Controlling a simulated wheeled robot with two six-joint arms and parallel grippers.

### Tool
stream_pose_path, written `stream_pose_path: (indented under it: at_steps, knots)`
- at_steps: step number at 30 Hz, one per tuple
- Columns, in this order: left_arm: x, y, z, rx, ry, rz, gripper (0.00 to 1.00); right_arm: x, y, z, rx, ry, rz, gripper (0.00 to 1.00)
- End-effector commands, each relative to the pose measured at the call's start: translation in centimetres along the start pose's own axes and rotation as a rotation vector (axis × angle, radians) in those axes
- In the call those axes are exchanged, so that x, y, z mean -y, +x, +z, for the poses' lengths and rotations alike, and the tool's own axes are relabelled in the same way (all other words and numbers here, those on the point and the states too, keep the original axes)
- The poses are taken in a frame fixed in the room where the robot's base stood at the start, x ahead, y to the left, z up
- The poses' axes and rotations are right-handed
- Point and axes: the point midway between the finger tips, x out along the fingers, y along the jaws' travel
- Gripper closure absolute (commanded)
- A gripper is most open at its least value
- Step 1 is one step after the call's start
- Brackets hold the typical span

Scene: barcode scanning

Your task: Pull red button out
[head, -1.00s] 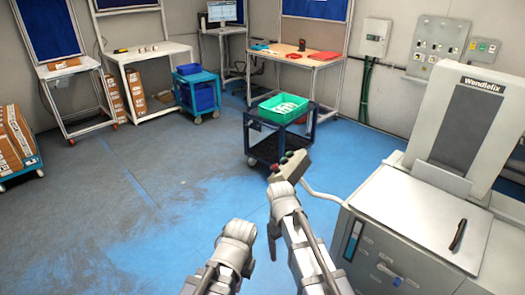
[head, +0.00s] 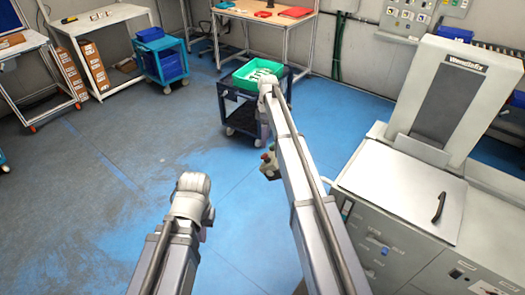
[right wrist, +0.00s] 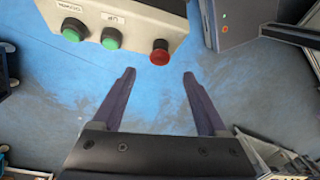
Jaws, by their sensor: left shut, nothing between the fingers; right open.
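The red button (right wrist: 159,52) is a round mushroom head on the near right edge of a pale control box (right wrist: 140,14). In the right wrist view it lies just beyond the gap between the fingertips, roughly centred, and no finger visibly touches it. My right gripper (right wrist: 159,74) is open and empty. In the head view the control box (head: 269,167) is partly covered by my right arm, whose gripper hangs below its wrist. My left gripper (head: 203,230) is shut and empty, low in the head view, apart from the box and mostly hidden by its arm.
Two green buttons (right wrist: 111,38) sit left of the red one. A grey machine (head: 400,190) stands at the right. A dark cart with a green bin (head: 242,81) stands behind my right gripper.

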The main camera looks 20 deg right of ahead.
Motion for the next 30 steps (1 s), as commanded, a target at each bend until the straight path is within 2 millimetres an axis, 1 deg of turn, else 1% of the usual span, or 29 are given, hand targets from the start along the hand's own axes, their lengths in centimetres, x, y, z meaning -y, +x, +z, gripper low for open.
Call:
stream_pose_path:
  at_steps: [8, 15, 18, 23, 30]
  knots:
    - [-0.2, 2.6, -0.2, 0.000, 0.005, -0.001, 1.00, 0.0, 2.7, -0.1, 0.000, 0.000, 0.001, 0.24]
    - [-0.5, 5.7, -0.3, 0.000, 0.012, -0.002, 1.00, 0.0, 5.8, -0.1, 0.000, 0.000, 0.001, 0.24]
    - [-0.6, 6.8, -0.4, 0.000, 0.013, -0.003, 1.00, 0.0, 6.9, -0.1, 0.000, 0.001, 0.001, 0.24]
    - [-0.7, 7.5, -0.4, 0.000, 0.014, -0.003, 1.00, 0.0, 7.6, -0.1, 0.000, 0.001, 0.001, 0.24]
    - [-0.7, 7.4, -0.4, 0.000, 0.014, -0.003, 1.00, 0.0, 7.5, -0.1, 0.000, 0.001, 0.001, 0.24]
